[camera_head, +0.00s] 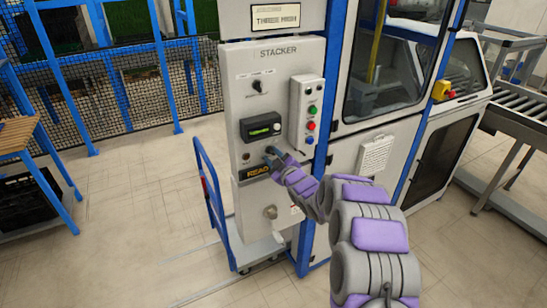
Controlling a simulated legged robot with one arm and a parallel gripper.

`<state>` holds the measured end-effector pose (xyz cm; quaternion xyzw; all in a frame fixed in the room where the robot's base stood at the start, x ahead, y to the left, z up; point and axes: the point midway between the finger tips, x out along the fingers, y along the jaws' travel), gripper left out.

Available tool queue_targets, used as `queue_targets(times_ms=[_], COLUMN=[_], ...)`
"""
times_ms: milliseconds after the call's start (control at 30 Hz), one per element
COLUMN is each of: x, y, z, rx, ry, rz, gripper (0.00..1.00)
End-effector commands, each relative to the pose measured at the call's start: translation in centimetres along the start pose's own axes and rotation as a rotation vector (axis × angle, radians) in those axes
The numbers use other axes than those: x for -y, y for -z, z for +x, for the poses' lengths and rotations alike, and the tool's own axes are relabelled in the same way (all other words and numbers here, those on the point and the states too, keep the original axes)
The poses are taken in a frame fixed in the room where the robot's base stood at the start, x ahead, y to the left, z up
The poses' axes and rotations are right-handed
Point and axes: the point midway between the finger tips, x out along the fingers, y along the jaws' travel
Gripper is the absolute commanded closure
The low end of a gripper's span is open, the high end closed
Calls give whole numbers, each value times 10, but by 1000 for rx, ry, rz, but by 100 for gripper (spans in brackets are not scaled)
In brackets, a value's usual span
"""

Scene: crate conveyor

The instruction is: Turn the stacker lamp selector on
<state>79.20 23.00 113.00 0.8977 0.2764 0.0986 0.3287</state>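The stacker panel (240,63) is a light grey upright cabinet front labelled STACKER. A black rotary selector (258,87) sits on its upper part, under small labels I cannot read. Its exact setting is too small to tell. My gripper (270,153) is at the lower part of the panel, well below the selector and just above the dark READ plate (258,172). It is small and partly hidden by my wrist. I cannot tell whether its fingers are apart or touch the panel.
A black meter with a green display (262,128) sits mid-panel. A grey button box (308,108) with green, red and blue buttons projects at right. A blue-framed cart (212,200) stands at the panel's left. Clear floor (120,220) lies further left. A roller conveyor (520,110) is at far right.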

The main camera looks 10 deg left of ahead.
Motion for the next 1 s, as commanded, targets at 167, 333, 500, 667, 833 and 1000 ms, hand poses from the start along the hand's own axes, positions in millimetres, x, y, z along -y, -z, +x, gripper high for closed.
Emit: queue_targets(times_ms=[167, 333, 500, 667, 833, 1000], x=[-3, -3, -2, -2, -1, 0], y=[0, 0, 0, 0, 0, 0], z=[2, 2, 2, 2, 2, 2], rx=[-3, -2, -1, -1, -1, 0], ry=[-3, -3, -2, -2, 0, 1], rz=[1, 1, 0, 0, 0, 1], gripper=[63, 63, 79, 94, 100, 100])
